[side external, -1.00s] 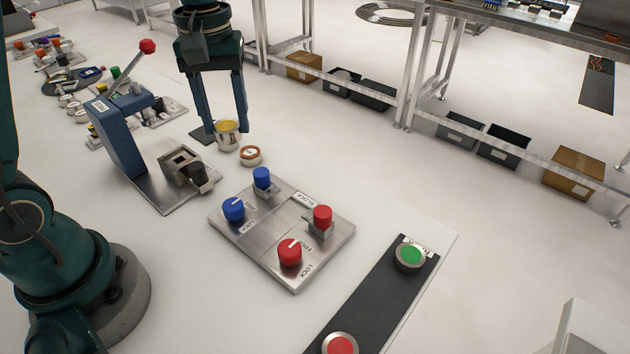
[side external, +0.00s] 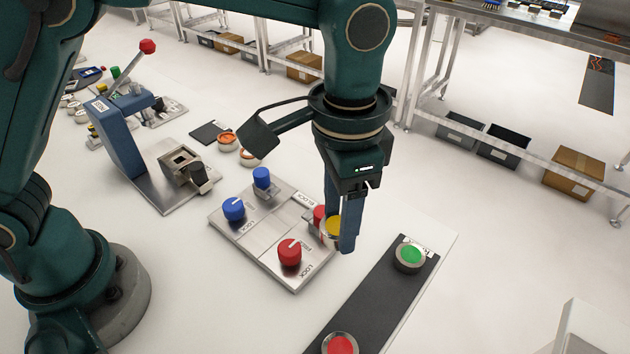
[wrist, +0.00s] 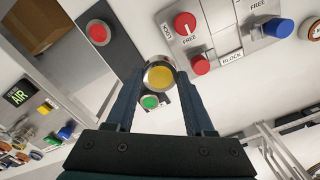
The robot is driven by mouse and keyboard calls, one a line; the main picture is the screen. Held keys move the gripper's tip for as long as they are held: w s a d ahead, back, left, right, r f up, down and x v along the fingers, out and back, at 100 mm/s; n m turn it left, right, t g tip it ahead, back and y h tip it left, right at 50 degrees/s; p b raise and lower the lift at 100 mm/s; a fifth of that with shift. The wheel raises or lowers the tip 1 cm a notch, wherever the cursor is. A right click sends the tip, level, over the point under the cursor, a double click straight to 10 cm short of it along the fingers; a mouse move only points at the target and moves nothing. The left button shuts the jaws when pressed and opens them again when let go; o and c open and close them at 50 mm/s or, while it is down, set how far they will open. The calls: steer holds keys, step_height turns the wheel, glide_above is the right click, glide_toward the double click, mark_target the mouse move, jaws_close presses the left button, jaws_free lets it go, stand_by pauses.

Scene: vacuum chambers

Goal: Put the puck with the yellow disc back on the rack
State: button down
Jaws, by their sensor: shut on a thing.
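My gripper (side external: 338,238) is shut on the puck with the yellow disc (side external: 333,225), a short metal cup with a yellow top. The gripper points down and holds the puck at the right edge of the metal knob plate, partly in front of a red knob. In the wrist view the puck (wrist: 159,76) sits between the two fingertips (wrist: 158,88), yellow face toward the camera. I cannot tell its exact height above the table. I cannot clearly make out the rack.
The knob plate (side external: 250,247) carries red and blue knobs. A black strip with a green button (side external: 410,254) and a red button (side external: 340,345) lies to the right. Two orange-topped pucks (side external: 228,141) stand near a dark pad (side external: 209,131). A blue lever press (side external: 122,140) stands left.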

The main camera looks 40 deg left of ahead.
glide_above(366, 321)
step_height(366, 321, down, 5)
steer(key=shift+f, duration=1.95)
steer(key=shift+c, duration=1.4)
jaws_free()
steer(key=shift+f, duration=0.15)
